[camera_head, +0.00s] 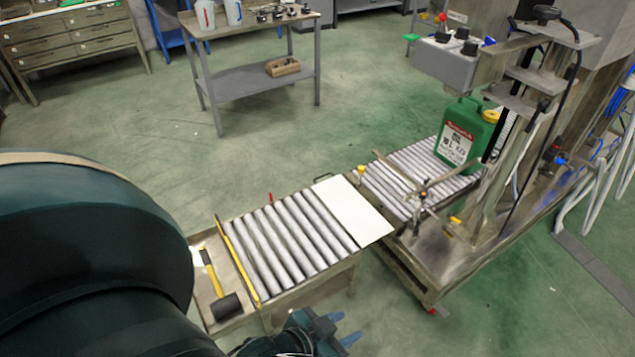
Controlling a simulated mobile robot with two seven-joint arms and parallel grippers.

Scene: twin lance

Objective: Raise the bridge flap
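The bridge flap (350,212) is a plain pale panel. It lies flat, or nearly so, between the near roller conveyor (285,240) and the far roller conveyor (395,180). My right gripper is not in view.
A green canister (466,135) stands on the far conveyor, beside the machine frame. A mallet (220,287) lies in the tray left of the near rollers, beside a yellow bar (238,262). A grey workbench (250,80) stands behind. Green floor between is clear.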

